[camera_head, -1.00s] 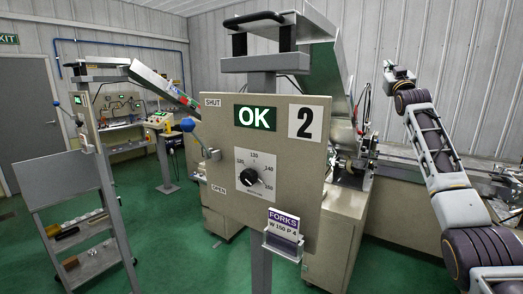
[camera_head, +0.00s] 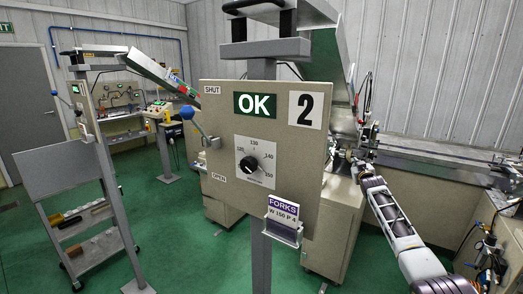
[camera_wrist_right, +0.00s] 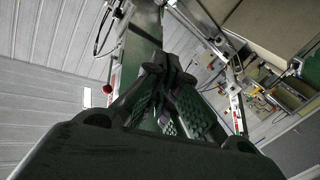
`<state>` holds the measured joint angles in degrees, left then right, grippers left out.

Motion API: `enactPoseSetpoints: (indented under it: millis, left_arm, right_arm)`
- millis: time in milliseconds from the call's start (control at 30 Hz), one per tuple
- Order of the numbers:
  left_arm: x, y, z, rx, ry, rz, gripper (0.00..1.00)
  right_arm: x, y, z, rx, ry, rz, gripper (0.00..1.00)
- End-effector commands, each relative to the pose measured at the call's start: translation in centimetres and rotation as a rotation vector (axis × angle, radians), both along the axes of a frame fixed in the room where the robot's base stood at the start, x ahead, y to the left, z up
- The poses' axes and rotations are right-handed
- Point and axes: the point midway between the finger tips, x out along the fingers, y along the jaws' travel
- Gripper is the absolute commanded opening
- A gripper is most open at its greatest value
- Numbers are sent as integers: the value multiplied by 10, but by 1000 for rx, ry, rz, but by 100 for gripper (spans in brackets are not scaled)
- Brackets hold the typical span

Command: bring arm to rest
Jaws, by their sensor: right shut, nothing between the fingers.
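My right arm (camera_head: 392,215) reaches in from the lower right of the head view, and its far end lies in front of the machine behind the panel. The right gripper (camera_head: 364,150) is small there and hard to separate from the machine parts. In the right wrist view the gripper (camera_wrist_right: 168,66) has its dark fingers together, with nothing held between them. My left gripper is not in view.
A beige control panel (camera_head: 225,135) on a grey post stands close in front, with an OK display, a dial and a blue-knobbed lever (camera_head: 188,113). A conveyor (camera_head: 430,155) runs along the back right. A grey stand (camera_head: 105,170) is at left. Green floor is open between.

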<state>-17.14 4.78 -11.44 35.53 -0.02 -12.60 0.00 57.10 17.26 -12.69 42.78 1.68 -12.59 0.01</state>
Motion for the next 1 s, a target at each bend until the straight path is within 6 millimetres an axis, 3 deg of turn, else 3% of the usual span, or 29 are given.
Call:
enactPoseSetpoints:
  millis: [33,100,467,767,1000]
  left_arm:
    - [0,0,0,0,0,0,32]
    - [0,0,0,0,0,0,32]
    - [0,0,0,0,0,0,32]
    - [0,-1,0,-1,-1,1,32]
    - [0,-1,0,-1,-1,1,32]
  right_arm:
    - [-3,3,-26,1,30,2,0]
    - [-8,6,-58,2,68,2,0]
    - [-49,24,-218,11,258,11,0]
    - [-106,42,-344,32,412,21,0]
    - [-164,58,-437,51,533,28,0]
